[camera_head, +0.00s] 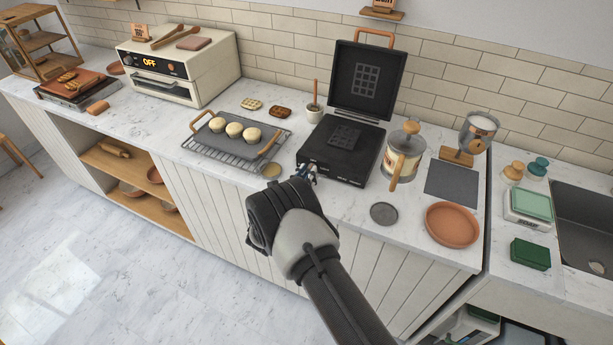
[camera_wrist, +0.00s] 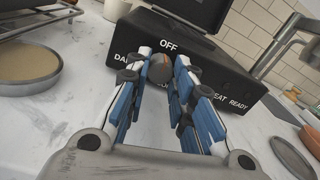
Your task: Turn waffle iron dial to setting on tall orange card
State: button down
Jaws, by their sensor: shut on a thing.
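The black waffle iron (camera_head: 340,158) stands open on the counter, lid upright, with a pale grid on each plate. In the wrist view its front (camera_wrist: 185,45) shows "OFF" at top, "DA..." at left and "...EAT READY" at right. The round brownish dial (camera_wrist: 160,69) sits below "OFF", its pointer direction unclear. My gripper (camera_wrist: 160,82) is shut on the dial, one blue-padded finger on each side; the fingers hide its lower part and nearby lettering. An orange card (camera_head: 384,4) on a wall shelf above the iron is cut off by the top edge; its text is not readable.
Left of the iron is a wire rack (camera_head: 225,146) with dough pieces, and a round pan (camera_wrist: 28,70) lies close to my gripper. A glass press (camera_head: 404,157) and a grey disc (camera_head: 384,213) stand at right. Another orange card (camera_head: 139,31) tops the oven (camera_head: 178,66).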

jog(key=m+b, duration=0.3)
jog(key=m, duration=0.1)
jog(key=shift+f+m+b, duration=0.1)
jog(key=shift+m+b, duration=0.3)
jog(key=m+b, duration=0.2)
jog(key=m, duration=0.1)
jog(key=shift+b, duration=0.35)
jog(key=m+b, duration=0.3)
jog(key=m, duration=0.1)
jog(key=shift+m+y+b, duration=0.4)
jog(key=shift+m+b, duration=0.35)
jog(key=shift+m, duration=1.05)
jog(key=shift+r, duration=0.2)
jog(key=c, duration=1.3)
grip_release()
jog(key=shift+c, duration=0.2)
jog(key=shift+d, duration=0.1)
